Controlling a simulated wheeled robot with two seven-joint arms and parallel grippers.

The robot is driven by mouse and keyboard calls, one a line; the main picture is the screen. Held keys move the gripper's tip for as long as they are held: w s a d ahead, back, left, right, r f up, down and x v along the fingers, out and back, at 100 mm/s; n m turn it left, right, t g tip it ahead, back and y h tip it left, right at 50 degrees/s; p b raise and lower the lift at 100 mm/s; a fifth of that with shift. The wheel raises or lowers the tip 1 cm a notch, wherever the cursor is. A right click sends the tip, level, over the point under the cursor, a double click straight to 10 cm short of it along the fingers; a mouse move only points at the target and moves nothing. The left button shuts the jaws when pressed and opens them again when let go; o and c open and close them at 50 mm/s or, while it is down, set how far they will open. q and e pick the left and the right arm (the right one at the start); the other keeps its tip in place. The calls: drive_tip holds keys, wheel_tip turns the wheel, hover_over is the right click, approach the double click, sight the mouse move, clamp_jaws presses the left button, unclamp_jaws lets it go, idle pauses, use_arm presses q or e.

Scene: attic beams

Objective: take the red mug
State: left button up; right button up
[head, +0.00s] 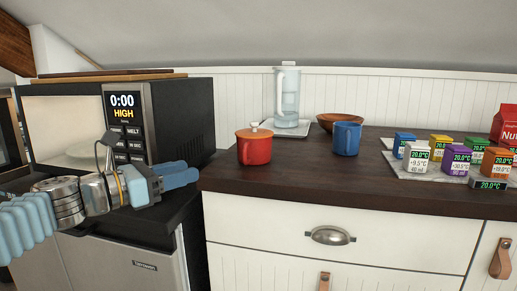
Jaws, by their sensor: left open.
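The red mug (254,149) stands upright on the dark countertop near its left end, with a small pale knob-like piece showing at its top. My left gripper (183,174) comes in from the left, in front of the microwave. Its light blue fingers are open and point right toward the red mug. They are apart from it, to its left and a little lower in the picture. Nothing shows between the fingers. My right gripper is not in view.
A blue mug (347,139) stands right of the red mug. Behind are a wooden bowl (338,122) and a clear pitcher (287,96). Small labelled cubes (457,162) sit at the right. The microwave (183,120) stands left. The front counter is clear.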

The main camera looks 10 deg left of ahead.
use_arm(q)
approach(250, 152)
drive_tip(key=w+d, duration=0.3)
drive_tip(key=d, duration=0.1)
drive_tip(key=shift+d+r+p, duration=0.15)
drive_tip(key=shift+r+p, duration=0.1)
drive_tip(key=shift+p, duration=0.15)
drive_tip(key=shift+c, duration=0.2)
clamp_jaws()
drive_tip(key=shift+r, duration=0.15)
idle(0.9)
